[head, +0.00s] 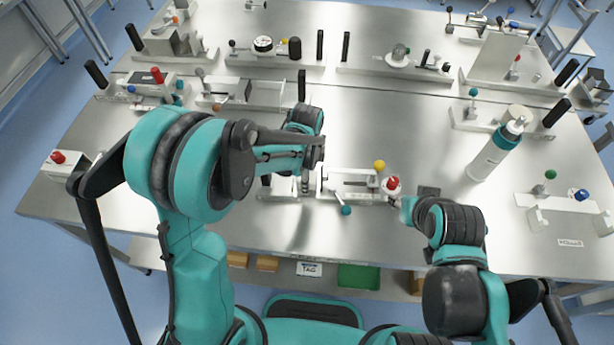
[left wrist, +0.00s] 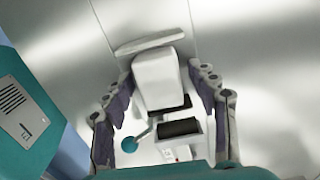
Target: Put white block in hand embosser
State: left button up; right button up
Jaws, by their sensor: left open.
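In the left wrist view a white blocky body (left wrist: 155,75) stands between the open fingers of my left gripper (left wrist: 166,112), with a dark piece (left wrist: 180,127) and a blue ball knob (left wrist: 129,145) near it. I cannot tell whether this body is the white block or part of the hand embosser.
A red-topped part (head: 391,185) stands near my right gripper. A white and teal bottle (head: 496,150) stands further right on the steel table (head: 350,118). Several fixtures with levers line the back. Bare table lies between the middle fixture and the bottle.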

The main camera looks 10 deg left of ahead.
pick_arm(q)
jog(key=shift+r, duration=0.3)
notch_tip(320, 180, up, 11)
jog(key=p, duration=0.3)
jog(key=s+a+r+n+t, duration=0.3)
jog(key=s+a+n, duration=0.2)
jog(key=n, duration=0.4)
jog(key=s+a+r+n+t, duration=0.4)
jog(key=s+a+n, duration=0.2)
jog(key=s+n, duration=0.2)
jog(key=shift+s+a+n, duration=0.2)
jog(key=shift+a+n, duration=0.1)
jog(key=shift+n, duration=0.2)
notch_tip(320, 180, down, 11)
jog(key=b, duration=1.1)
jog(key=shift+r, duration=0.15)
